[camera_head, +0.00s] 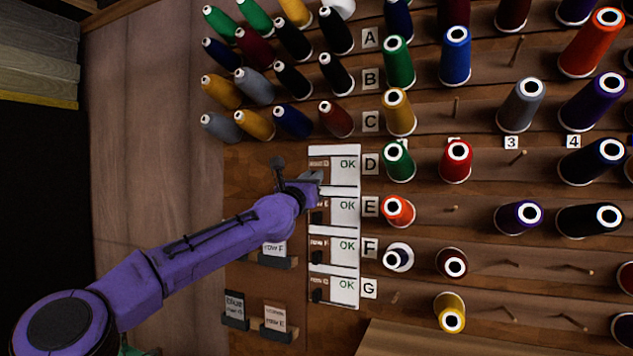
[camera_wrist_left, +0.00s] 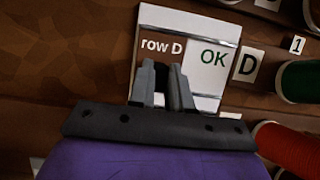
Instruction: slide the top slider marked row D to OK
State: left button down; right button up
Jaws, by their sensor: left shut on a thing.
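The row D slider panel (camera_head: 345,180) is the top one in a column of similar panels on the wall. In the left wrist view the panel (camera_wrist_left: 205,77) has a brown part reading "row D" on the left and a white part with a green "OK" on the right. My left gripper (camera_head: 318,177) reaches the panel from the left. In the left wrist view its two grey fingers (camera_wrist_left: 164,75) are shut on the small dark slider knob (camera_wrist_left: 162,84), mostly hidden between them. The fingers are just below the "row D" text, left of OK. My right gripper is not in view.
More OK sliders for lower rows (camera_head: 347,212) hang directly below. Label holders (camera_head: 275,255) sit at lower left. Thread cones on pegs fill the wall to the right, with a green spool (camera_head: 397,162) close beside the D tag (camera_head: 370,164). More cones hang at upper left.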

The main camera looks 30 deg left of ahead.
pick_arm(q)
jog(key=shift+a, duration=0.15)
jog(key=c, duration=1.2)
grip_release()
jog(key=shift+o, duration=0.8)
jog(key=shift+a, duration=0.15)
